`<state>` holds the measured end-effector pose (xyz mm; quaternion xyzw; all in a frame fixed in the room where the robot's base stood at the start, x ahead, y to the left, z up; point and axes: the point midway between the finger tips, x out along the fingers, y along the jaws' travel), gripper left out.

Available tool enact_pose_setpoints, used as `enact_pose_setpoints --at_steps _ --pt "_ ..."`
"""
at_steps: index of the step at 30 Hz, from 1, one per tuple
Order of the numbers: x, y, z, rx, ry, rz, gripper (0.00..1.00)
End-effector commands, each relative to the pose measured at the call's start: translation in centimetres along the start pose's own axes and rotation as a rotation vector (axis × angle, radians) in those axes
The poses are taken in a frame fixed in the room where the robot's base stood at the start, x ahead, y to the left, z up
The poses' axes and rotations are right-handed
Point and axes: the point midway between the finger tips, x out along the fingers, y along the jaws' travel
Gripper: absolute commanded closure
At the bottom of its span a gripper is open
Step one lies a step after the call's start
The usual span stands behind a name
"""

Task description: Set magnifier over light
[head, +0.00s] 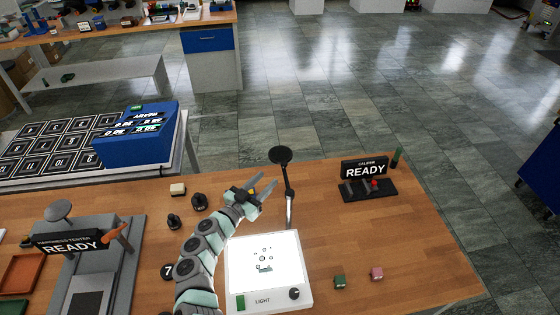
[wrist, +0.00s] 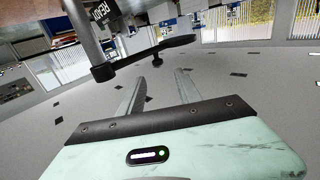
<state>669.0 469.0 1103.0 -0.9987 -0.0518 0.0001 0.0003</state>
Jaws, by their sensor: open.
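The magnifier (head: 281,155) is a black round head on a thin jointed stand that rises behind the light box (head: 240,262). Its head sits beyond the box's back edge, not above its lit white top. The box has a green switch and a black knob at its front. My gripper (head: 265,181) is open and empty, just left of the magnifier's stand. In the wrist view my gripper (wrist: 160,85) has its two fingers apart. A dark bar with a rounded end (wrist: 150,55), probably part of the magnifier, crosses just beyond the fingertips.
The caliper station (head: 368,188) stands to the right, and the hardness tester (head: 75,240) to the left. A green block (head: 339,281) and a pink block (head: 376,274) lie right of the box. Dark weights (head: 199,202) and a cream block (head: 177,189) are left of my gripper.

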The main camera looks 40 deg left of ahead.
Motion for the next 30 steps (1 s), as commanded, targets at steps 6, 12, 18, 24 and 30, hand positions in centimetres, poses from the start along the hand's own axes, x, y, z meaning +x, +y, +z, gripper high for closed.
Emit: enact_pose_setpoints --at_steps 6,12,18,24,30 --pt "1.7 -0.1 0.0 -0.003 0.002 -0.003 0.59" --pt "3.9 -0.2 0.1 -0.003 0.003 -0.005 0.59" --pt "6.2 -0.1 0.0 -0.004 0.005 -0.003 0.59" --pt "8.4 0.0 0.0 -0.002 0.006 -0.001 0.59" --pt "10.0 0.1 0.2 -0.003 0.002 0.001 0.59"
